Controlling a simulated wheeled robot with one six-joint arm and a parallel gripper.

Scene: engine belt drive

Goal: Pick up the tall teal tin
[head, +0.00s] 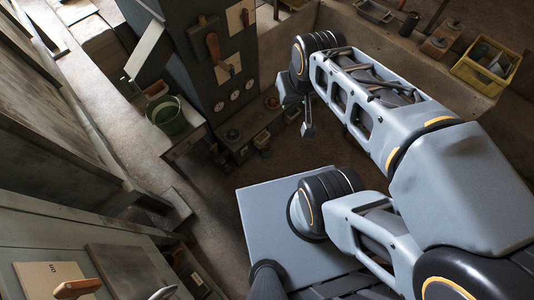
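I cannot make out a tall teal tin for certain in the head view. A dark green bucket-like container (168,116) stands on a small bench at the left, but it looks wide and round. A small teal-green item (478,50) shows inside the yellow crate, too small to identify. My gripper (308,130) is at the far end of my arm, near the upper middle, over the floor and apart from the bench. Its fingers are too small to tell whether they are open or shut.
A dark cabinet (203,75) with hanging tools and gauges stands behind the bench. The yellow crate (464,72) sits on a ledge at the upper right. A wooden-handled tool (78,288) lies at the lower left. Open floor (215,205) shows left of centre.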

